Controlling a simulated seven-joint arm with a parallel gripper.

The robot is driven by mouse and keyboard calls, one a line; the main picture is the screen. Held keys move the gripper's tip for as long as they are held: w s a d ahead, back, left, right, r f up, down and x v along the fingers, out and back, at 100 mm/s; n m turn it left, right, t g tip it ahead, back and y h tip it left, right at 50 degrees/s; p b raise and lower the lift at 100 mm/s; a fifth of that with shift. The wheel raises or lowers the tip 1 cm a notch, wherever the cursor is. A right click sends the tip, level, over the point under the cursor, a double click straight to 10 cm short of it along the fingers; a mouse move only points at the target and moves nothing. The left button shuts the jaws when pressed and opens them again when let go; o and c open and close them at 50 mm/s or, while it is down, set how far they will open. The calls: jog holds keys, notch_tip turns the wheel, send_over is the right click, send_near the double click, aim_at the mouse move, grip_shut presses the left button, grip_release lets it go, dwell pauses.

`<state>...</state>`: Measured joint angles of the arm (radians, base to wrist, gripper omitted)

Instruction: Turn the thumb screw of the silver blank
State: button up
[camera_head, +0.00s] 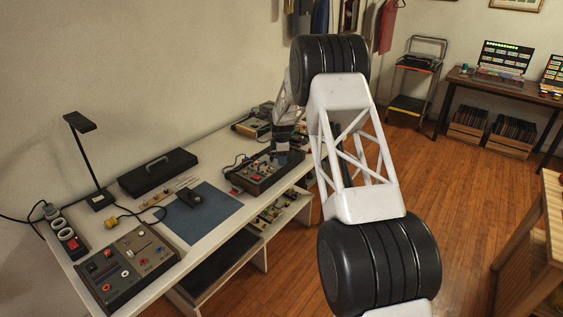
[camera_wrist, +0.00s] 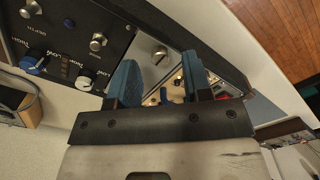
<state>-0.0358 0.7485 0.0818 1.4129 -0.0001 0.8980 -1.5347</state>
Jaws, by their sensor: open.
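In the wrist view, a shiny silver blank plate (camera_wrist: 172,66) sits in the panel beside a black module with knobs. A small metal thumb screw (camera_wrist: 159,55) shows near the plate's upper end. My gripper (camera_wrist: 160,78) has its two blue fingers apart, over the plate, with nothing seen held between them. The fingers and the gripper body hide the lower part of the plate. Whether a finger touches the plate or screw I cannot tell. In the head view, my gripper (camera_head: 284,147) is above the dark panel box (camera_head: 262,186); the blank is too small to make out there.
The black module (camera_wrist: 55,38) has white, blue and metal knobs close to the fingers. On the white table, a blue mat (camera_head: 215,222), a grey control box (camera_head: 125,268), a black case (camera_head: 158,172) and a lamp (camera_head: 90,160) stand to the left. Open shelves lie below.

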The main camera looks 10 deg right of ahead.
jog(key=shift+f, duration=0.9)
jog(key=shift+c, duration=0.3)
grip_shut()
